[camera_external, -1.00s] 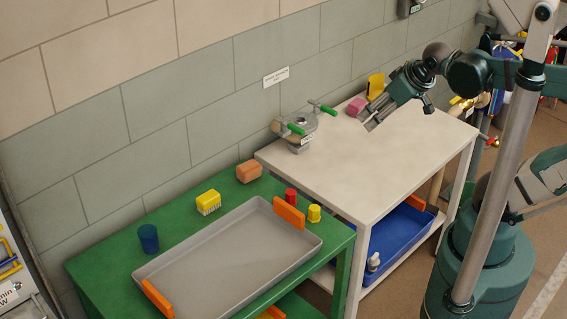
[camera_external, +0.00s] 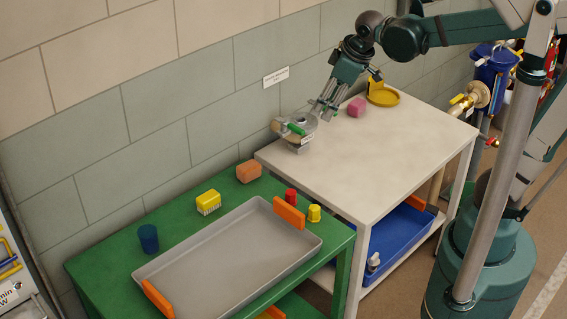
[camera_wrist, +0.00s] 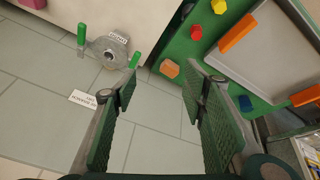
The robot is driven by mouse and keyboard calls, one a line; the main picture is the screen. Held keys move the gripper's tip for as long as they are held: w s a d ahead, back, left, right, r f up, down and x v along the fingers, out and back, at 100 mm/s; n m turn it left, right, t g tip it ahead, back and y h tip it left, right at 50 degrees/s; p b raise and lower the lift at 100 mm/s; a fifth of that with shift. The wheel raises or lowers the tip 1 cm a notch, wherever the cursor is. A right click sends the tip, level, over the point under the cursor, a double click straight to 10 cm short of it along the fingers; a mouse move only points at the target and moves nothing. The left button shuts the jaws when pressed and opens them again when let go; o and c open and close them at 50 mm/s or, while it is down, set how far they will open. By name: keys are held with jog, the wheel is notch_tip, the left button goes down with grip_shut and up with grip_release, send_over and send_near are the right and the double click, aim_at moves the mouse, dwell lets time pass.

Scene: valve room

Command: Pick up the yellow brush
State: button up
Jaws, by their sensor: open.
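The yellow brush (camera_external: 208,202), a yellow block with pale bristles, sits on the green table (camera_external: 105,262) near the wall, behind the grey tray. In the wrist view I cannot make it out; my right finger covers part of the green table there. My gripper (camera_external: 322,110) is up by the wall near the clamp-like metal part on the white table, well to the right of the brush. In the wrist view my gripper (camera_wrist: 163,95) is open, with nothing between its fingers.
The grey tray (camera_external: 190,268) has orange handles. A blue cup (camera_external: 148,238), a salmon block (camera_external: 249,171), a red piece (camera_external: 291,196) and a yellow piece (camera_external: 314,213) stand around it. The metal part (camera_external: 297,130) with green handles stands on the white table (camera_external: 365,165).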

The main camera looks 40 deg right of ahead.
jog(key=w+a+f+n+g, duration=0.2)
jog(key=w+a+f+n, duration=0.15)
jog(key=w+a, duration=0.5)
jog(key=n+g+p, duration=0.2)
jog(key=n+g, duration=0.1)
jog(key=n, duration=0.6)
send_over(208, 196)
jog(key=shift+m+h, duration=0.25)
jog(key=shift+h, duration=0.15)
jog(key=f, duration=1.8)
jog(key=shift+s+d+f, duration=0.1)
jog(key=shift+d+f, duration=0.1)
jog(key=shift+f, duration=0.05)
jog(key=shift+a+f, duration=0.2)
jog(key=shift+f, duration=0.15)
jog(key=shift+f, duration=1.25)
jog(key=shift+w+f+b, duration=0.2)
jog(key=shift+f+b, duration=0.65)
jog(key=shift+f, duration=1.75)
